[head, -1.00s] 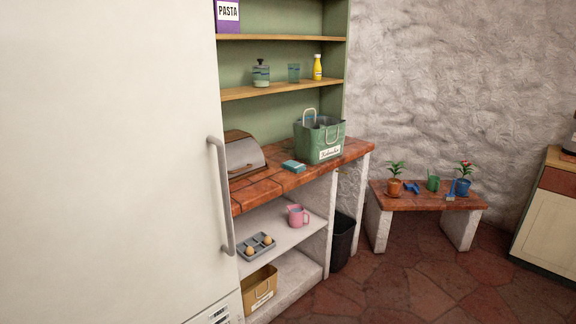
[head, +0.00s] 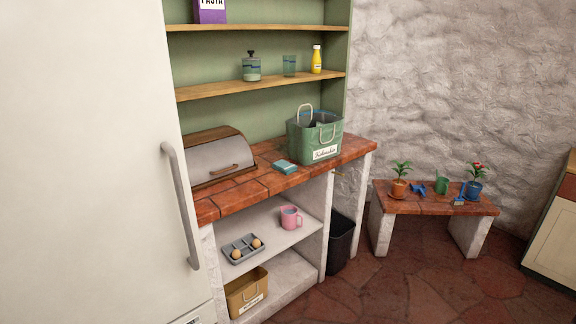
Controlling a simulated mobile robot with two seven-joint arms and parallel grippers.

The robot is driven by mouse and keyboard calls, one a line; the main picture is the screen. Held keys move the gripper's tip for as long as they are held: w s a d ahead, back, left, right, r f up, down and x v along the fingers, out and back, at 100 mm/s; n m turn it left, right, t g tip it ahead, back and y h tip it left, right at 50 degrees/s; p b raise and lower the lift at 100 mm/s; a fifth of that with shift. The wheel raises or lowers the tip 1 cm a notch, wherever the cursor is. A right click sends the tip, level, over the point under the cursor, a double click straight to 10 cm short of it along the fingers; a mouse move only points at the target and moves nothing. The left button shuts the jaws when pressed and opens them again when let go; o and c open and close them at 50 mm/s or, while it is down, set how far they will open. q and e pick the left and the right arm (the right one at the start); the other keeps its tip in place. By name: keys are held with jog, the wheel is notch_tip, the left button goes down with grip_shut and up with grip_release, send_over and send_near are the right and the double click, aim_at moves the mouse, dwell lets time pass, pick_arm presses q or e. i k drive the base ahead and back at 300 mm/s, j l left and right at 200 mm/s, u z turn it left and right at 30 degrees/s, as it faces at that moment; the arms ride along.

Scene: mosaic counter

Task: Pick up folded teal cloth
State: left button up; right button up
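The folded teal cloth (head: 285,167) is a small flat bundle on the red tiled counter (head: 240,191). It lies in front of the green bag (head: 314,138) and to the right of the bread box (head: 216,157). Nothing covers it. Neither of my grippers shows in the head view.
The white fridge (head: 85,160) with its long handle stands close on the left. A lower shelf holds a pink mug (head: 290,217) and an egg tray (head: 241,249). A low bench (head: 440,203) holds plants. Floor is clear in front.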

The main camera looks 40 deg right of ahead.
aim_at(287, 168)
jog(key=l+u, duration=0.2)
jog(key=l, duration=1.5)
